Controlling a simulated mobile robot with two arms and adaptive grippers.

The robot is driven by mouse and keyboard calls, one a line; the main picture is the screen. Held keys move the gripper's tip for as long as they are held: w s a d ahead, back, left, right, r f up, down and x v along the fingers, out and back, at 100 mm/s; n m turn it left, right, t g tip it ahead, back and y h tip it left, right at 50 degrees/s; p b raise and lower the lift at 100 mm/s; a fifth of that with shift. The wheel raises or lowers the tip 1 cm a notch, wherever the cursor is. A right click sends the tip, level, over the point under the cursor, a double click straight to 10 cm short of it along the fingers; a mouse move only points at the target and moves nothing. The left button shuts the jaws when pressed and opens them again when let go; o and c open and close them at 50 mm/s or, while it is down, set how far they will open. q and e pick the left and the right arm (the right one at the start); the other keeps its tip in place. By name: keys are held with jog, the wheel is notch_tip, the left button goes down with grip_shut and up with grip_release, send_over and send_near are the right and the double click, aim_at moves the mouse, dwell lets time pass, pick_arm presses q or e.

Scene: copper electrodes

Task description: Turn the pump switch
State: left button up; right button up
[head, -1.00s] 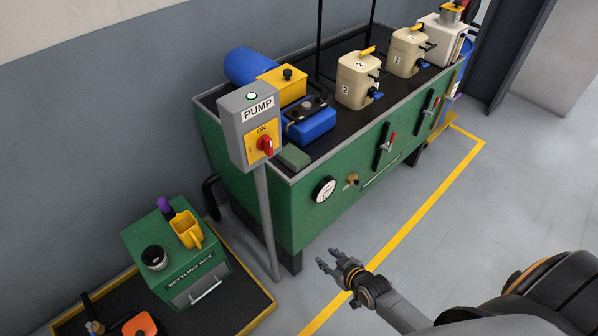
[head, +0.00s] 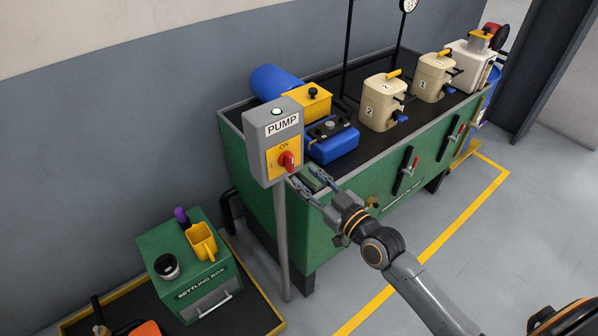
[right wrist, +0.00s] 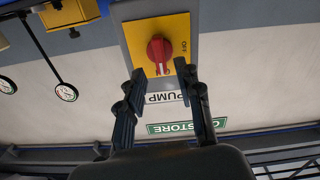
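The pump switch is a red rotary knob (head: 287,161) on a yellow plate of the grey PUMP box (head: 272,140), which stands on a grey post. In the right wrist view the knob (right wrist: 160,50) shows a white mark on the side toward the gripper; an OFF label is on the plate's right. My right gripper (head: 307,179) is open and empty, just right of and slightly below the knob. Its two fingers (right wrist: 160,70) point at the knob, one toward each side, with no clear contact. My left gripper is not in view.
Behind stands a green tank (head: 262,210) with a blue pump unit (head: 333,143) and cream canisters (head: 382,105) on top. A green settling box (head: 183,263) stands lower left, with a yellow jug (head: 201,241). Floor to the right is open.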

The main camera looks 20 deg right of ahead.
aim_at(293, 166)
jog(key=shift+b+x, duration=0.4)
jog(key=shift+x, duration=1.7)
jog(key=shift+w+a, duration=0.1)
jog(key=shift+w, duration=0.25)
jog(key=shift+c, duration=0.2)
grip_shut()
